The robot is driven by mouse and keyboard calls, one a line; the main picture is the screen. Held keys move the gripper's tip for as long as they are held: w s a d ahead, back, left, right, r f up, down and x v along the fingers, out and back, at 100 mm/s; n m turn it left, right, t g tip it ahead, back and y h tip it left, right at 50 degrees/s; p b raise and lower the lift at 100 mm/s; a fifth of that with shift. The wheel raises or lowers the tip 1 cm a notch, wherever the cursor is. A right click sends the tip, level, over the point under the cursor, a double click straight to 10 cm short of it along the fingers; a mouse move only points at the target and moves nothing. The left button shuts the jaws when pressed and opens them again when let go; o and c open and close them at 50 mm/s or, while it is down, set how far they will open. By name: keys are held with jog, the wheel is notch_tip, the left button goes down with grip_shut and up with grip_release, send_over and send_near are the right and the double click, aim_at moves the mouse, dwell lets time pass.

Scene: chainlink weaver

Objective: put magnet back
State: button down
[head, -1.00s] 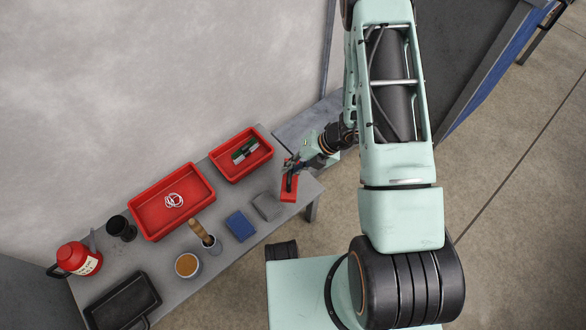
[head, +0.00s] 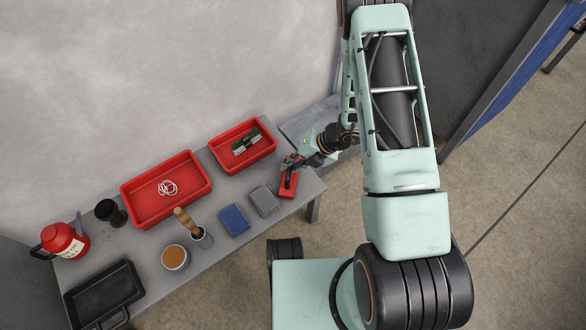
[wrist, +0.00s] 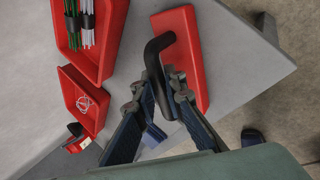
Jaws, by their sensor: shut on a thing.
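The magnet (wrist: 186,58) is a flat red block with a black bent handle (wrist: 152,62). In the head view the red block (head: 289,184) is at the right end of the grey table. My gripper (wrist: 165,88) is shut on the black handle, with a finger on each side of it. In the head view my gripper (head: 291,163) reaches in from the right over the block. I cannot tell whether the block rests on the table or hangs just above it.
A small red tray (head: 219,157) with green and white rods is left of my gripper. A larger red tray (head: 130,205) holds white rings. A grey block (head: 265,201), a blue block (head: 235,220), a brush cup, a tan-filled cup, a black pan and a red jug stand further left.

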jog(key=c, duration=2.5)
grip_release()
jog(key=shift+f, duration=0.15)
jog(key=o, duration=0.5)
jog(key=shift+r, duration=0.3)
jog(key=shift+p+v, duration=2.3)
jog(key=shift+v, duration=3.6)
